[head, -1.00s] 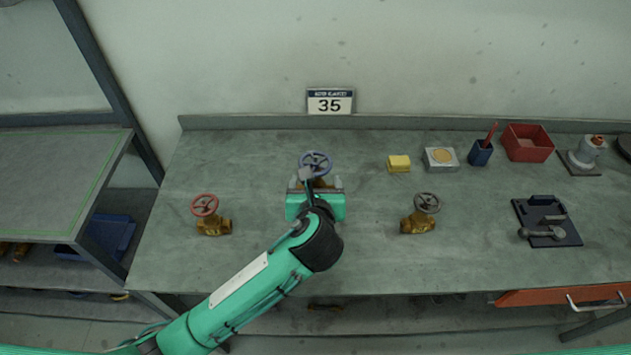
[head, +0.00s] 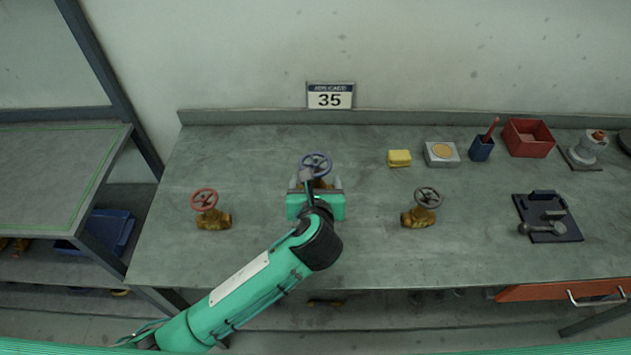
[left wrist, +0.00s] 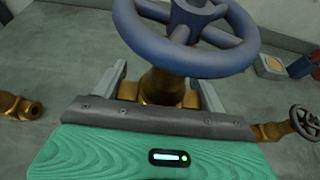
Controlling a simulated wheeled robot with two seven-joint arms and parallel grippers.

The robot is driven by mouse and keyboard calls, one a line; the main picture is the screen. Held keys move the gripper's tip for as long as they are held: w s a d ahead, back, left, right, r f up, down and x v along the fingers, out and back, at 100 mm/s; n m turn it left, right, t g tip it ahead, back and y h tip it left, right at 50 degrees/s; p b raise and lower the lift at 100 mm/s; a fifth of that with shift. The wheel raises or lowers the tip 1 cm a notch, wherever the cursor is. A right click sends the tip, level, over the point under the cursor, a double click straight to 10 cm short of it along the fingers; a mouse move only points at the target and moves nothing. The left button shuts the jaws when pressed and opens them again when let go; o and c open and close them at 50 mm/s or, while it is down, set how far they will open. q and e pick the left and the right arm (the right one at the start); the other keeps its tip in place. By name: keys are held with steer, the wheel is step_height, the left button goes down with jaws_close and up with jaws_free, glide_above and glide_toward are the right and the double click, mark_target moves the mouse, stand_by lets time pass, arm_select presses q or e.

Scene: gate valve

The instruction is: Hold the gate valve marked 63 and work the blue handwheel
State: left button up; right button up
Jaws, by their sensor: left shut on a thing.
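The gate valve with the blue handwheel (head: 316,164) stands near the middle of the workbench. No number 63 is readable on it. In the left wrist view its blue handwheel (left wrist: 190,57) fills the top centre, above the brass body (left wrist: 163,86). My left gripper (left wrist: 160,92) is shut on this valve, with a grey finger on each side of the brass body, below the wheel. In the head view my left gripper (head: 316,184) and wrist cover the valve's lower part. My right gripper is not in view.
A red-wheel valve (head: 211,214) stands left and a dark-wheel valve (head: 419,213) right. Behind right are a yellow block (head: 399,158), grey box (head: 441,154), blue cup (head: 481,148), and red bin (head: 528,138). A black fixture (head: 546,220) lies right.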

arm_select(q)
steer(key=shift+f+b, duration=0.8)
steer(key=shift+f, duration=2.45)
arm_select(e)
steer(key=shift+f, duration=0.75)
arm_select(q)
steer(key=shift+f+b, duration=0.8)
steer(key=shift+f, duration=2.05)
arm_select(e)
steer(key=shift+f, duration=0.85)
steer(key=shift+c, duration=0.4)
